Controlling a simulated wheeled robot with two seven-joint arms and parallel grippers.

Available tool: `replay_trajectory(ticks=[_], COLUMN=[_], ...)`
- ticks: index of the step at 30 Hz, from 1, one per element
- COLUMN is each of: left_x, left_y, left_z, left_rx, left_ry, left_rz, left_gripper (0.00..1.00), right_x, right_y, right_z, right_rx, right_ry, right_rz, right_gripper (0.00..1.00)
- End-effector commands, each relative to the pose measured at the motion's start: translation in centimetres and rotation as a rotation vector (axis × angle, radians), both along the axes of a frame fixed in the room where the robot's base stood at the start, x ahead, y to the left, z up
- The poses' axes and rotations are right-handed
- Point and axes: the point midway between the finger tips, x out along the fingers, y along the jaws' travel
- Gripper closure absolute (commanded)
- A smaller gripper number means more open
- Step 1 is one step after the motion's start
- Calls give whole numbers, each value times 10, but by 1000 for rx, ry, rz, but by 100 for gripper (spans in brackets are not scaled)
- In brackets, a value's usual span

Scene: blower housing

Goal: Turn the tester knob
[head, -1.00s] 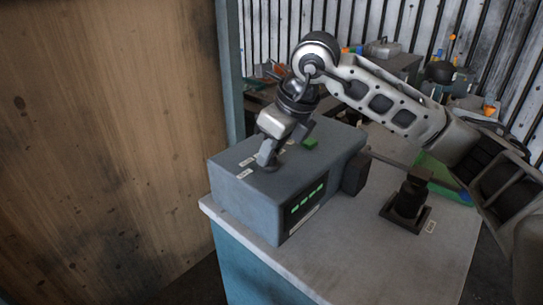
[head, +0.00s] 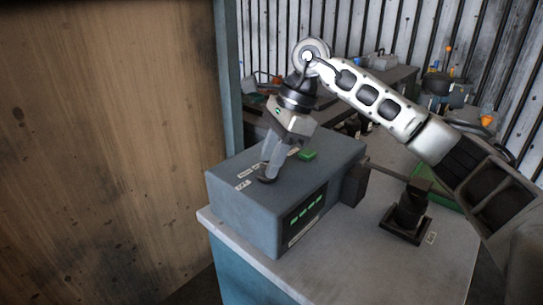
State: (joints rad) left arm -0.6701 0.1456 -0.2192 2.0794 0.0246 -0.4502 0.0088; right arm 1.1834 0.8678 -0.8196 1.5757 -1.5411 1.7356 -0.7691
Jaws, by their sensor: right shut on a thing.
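The tester is a blue-grey box (head: 240,210) on a table, with several lit green bars on its dark front panel (head: 306,212). The dark tester knob (head: 266,180) is on its top face, near small white labels (head: 243,185). My right gripper (head: 267,174) comes down from above with its fingers shut on the knob, which they partly hide. A green button (head: 307,155) sits on the top face behind and to the right of the gripper. My left gripper is not in view.
A black fixture (head: 408,215) stands on the grey tabletop (head: 345,255) right of the tester. A wooden panel (head: 100,150) fills the left side. Behind is a cluttered bench (head: 395,75). The front of the tabletop is clear.

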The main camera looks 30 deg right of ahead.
Motion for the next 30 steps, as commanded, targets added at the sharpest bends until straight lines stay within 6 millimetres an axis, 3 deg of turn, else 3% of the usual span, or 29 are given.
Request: replay_trajectory(ticks=[18, 30], left_x=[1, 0], left_y=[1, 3], left_z=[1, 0], left_rx=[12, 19], left_ry=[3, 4], left_rz=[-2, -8], left_gripper=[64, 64], right_x=[5, 7], right_y=[1, 1], right_z=[1, 1], right_rx=[0, -2], right_ry=[-2, -3], right_rz=[574, 827], right_gripper=[95, 95])
